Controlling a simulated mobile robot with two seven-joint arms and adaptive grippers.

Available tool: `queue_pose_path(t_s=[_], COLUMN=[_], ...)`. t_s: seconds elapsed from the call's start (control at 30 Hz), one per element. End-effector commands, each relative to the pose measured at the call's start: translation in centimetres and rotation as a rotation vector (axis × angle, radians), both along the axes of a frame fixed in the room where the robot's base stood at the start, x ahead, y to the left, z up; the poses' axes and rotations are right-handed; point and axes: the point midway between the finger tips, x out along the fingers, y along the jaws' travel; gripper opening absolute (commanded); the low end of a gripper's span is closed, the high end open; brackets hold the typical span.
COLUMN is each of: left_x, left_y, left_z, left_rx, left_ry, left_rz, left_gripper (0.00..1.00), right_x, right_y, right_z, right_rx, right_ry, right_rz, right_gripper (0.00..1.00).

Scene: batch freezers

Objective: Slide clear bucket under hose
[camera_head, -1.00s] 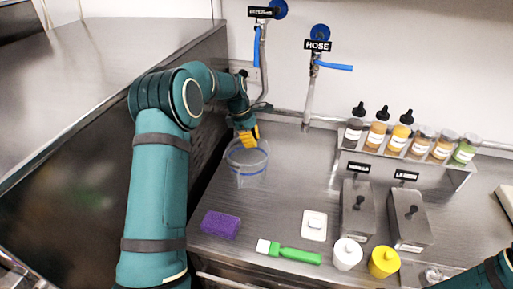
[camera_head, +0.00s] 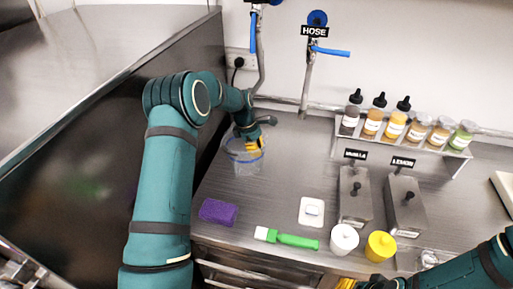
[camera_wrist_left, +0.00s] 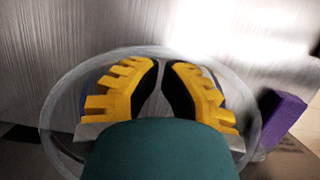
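The clear bucket (camera_head: 240,168) stands upright on the left of the steel counter, near the dark side panel. Its rim also shows as a ring in the left wrist view (camera_wrist_left: 57,150). My left gripper (camera_head: 254,143) reaches down within the bucket's rim. Its yellow fingers (camera_wrist_left: 160,65) have their tips close together, with nothing seen between them. The hose pipe (camera_head: 305,90), with its HOSE sign (camera_head: 314,31) and blue lever (camera_head: 331,52), is on the wall right of the bucket. My right gripper (camera_head: 362,284) is partly cut off at the bottom edge.
A purple block (camera_head: 218,211), a green brush (camera_head: 290,239) and a white square item (camera_head: 312,212) lie in front. Two steel containers (camera_head: 355,199) and a rack of bottles (camera_head: 400,135) stand right. The counter right of the bucket is clear.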

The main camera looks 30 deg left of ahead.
Motion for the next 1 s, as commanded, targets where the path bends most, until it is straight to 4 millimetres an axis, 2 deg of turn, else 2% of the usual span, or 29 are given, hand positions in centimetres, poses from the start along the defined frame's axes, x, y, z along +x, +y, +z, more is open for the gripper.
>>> queue_pose_path(t_s=[0.17,0.4,0.57,0.7,1.0], left_x=[0.4,2.1,3.0,3.2,3.2], left_y=[-1.3,-7.2,-9.9,-10.6,-10.6], left_z=[0.1,0.1,0.1,0.1,0.0], left_rx=[-0.001,0.001,0.001,0.0,0.0], left_ry=[0.0,0.001,-0.001,-0.001,0.0], left_rz=[-0.005,-0.009,-0.004,0.0,0.0], left_gripper=[0.0,0.0,0.0,0.0,0.0], right_x=[0.0,0.0,0.0,0.0,0.0], right_y=[0.0,0.0,-0.1,-0.1,-0.1], right_z=[0.2,1.1,1.4,1.5,1.4], right_rx=[0.0,0.002,0.003,0.003,0.003], right_ry=[0.0,0.0,-0.001,-0.001,-0.001], right_rz=[0.0,0.0,0.0,0.0,0.0], right_gripper=[0.47,0.47,0.47,0.47,0.47])
